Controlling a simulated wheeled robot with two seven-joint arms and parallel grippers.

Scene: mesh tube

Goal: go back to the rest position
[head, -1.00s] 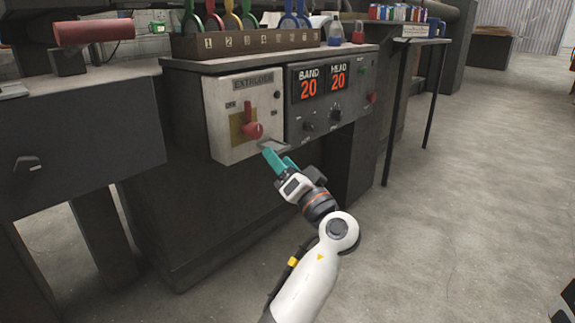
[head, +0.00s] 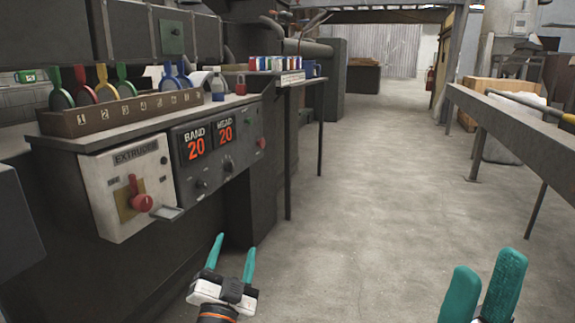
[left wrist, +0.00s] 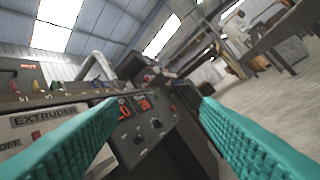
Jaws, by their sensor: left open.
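My left gripper (head: 233,262) is open and empty in the head view, below and to the right of the extruder panel, with its two teal fingers spread. In the left wrist view its fingers (left wrist: 155,135) stand wide apart with nothing between them. My right gripper (head: 483,290) shows at the bottom right of the head view, its two teal fingers apart at the tips and nothing seen between them. The extruder switch box (head: 105,205) with its red handle (head: 141,203) is at the left, clear of both grippers.
A control panel (head: 203,179) shows BAND 20 and HEAD 20. A numbered rack (head: 128,115) with coloured tools stands on the machine. A long rail or bench (head: 520,135) runs along the right. The floor (head: 375,170) between is clear.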

